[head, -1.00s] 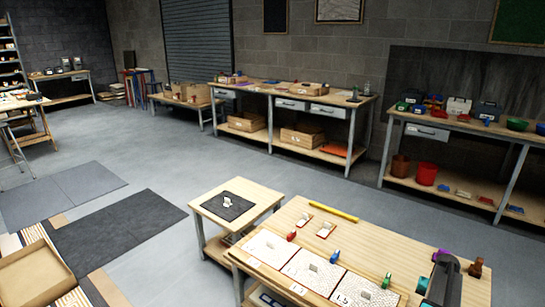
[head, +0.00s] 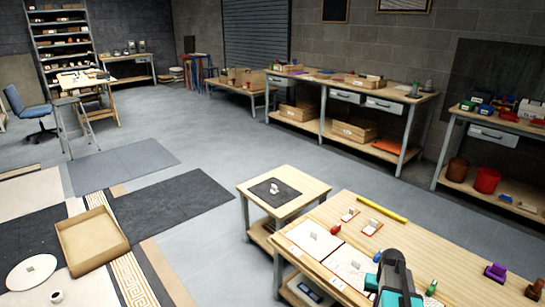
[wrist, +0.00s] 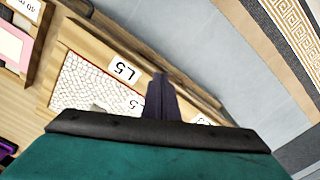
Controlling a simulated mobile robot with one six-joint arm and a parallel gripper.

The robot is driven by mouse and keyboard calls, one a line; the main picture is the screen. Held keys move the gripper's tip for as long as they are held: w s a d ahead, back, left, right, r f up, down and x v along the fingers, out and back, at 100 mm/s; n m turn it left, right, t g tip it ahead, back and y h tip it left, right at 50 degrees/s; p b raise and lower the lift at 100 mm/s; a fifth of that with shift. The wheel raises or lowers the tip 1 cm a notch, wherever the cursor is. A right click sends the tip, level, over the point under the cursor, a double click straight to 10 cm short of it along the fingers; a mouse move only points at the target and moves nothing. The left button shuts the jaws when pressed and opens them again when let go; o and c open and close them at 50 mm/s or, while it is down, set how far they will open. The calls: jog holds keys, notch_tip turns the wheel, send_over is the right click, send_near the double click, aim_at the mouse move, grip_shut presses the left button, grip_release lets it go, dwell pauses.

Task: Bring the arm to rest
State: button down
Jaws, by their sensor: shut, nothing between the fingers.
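My gripper (wrist: 160,92) shows in the wrist view as dark fingers closed together at the end of a teal body, with nothing between them. In the head view my dark and teal arm stands at the lower right over the wooden bench (head: 455,272). It covers part of the row of white panels (head: 312,238); the fingertips cannot be made out there.
A small side table (head: 312,186) with a dark mat (head: 262,190) adjoins the bench. A yellow bar (head: 382,208), small red-edged tiles and coloured blocks, including a purple one (head: 495,271), lie on the bench. A shallow tray (head: 108,262) is at lower left. Grey floor (head: 200,140) is open beyond.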

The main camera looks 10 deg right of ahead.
jog(key=s+a+n, duration=0.3)
jog(key=a+n, duration=0.2)
jog(key=a, duration=2.2)
jog(key=s+f+g, duration=0.3)
jog(key=s+f, duration=0.5)
jog(key=s, duration=0.4)
jog(key=s+f+g, duration=0.2)
jog(key=s+f, duration=0.7)
jog(key=s, duration=0.4)
jog(key=shift+s+f+g, duration=0.25)
jog(key=shift+f+g, duration=0.05)
jog(key=shift+g, duration=0.1)
jog(key=shift+d, duration=0.1)
